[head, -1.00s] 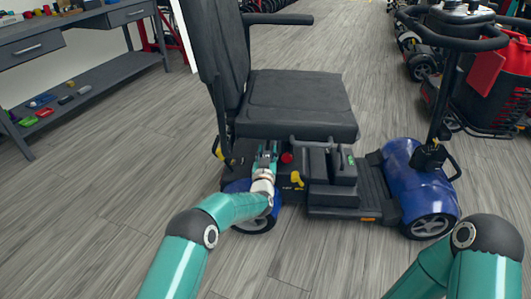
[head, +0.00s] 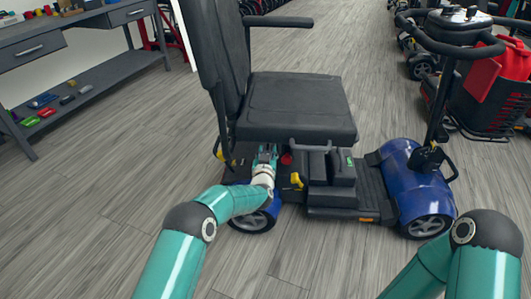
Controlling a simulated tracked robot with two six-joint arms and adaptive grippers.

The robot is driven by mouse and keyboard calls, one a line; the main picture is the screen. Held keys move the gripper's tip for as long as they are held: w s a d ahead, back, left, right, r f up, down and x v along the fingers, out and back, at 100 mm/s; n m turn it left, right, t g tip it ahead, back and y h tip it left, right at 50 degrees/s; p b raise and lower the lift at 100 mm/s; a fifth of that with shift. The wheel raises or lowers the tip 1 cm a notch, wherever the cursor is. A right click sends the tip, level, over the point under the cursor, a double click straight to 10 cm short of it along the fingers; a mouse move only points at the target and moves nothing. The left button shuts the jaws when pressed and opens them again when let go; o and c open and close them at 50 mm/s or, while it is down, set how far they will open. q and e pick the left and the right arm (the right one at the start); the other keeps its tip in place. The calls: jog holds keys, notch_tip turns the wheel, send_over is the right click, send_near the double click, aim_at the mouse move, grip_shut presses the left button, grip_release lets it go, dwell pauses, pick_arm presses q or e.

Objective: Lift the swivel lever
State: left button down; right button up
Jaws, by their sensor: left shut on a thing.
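A blue mobility scooter (head: 412,192) stands side-on with a black seat (head: 296,106) on its left part. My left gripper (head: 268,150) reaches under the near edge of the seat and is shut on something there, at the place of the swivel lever. The seat and the gripper hide the lever, so its angle cannot be told. A yellow lever (head: 296,180) and a red knob (head: 286,159) show just right of the gripper, apart from it. Of my right arm only the links show at the lower right; its gripper is out of view.
A grey workbench (head: 75,38) with small coloured parts stands at the upper left. The wood floor in front of the scooter is clear. The scooter's tiller (head: 440,105) rises at the right.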

pick_arm(q)
jog(key=shift+w+r, duration=0.15)
jog(key=shift+r, duration=0.75)
jog(key=c, duration=1)
grip_release()
jog(key=shift+c, duration=0.2)
jog(key=o, duration=0.3)
jog(key=shift+f, duration=0.3)
jog(key=shift+s, duration=0.2)
jog(key=shift+s, duration=0.2)
jog(key=s, duration=0.3)
jog(key=s+r, duration=0.1)
jog(key=s, duration=0.7)
jog(key=shift+s+a+r, duration=0.15)
jog(key=shift+s+r, duration=0.05)
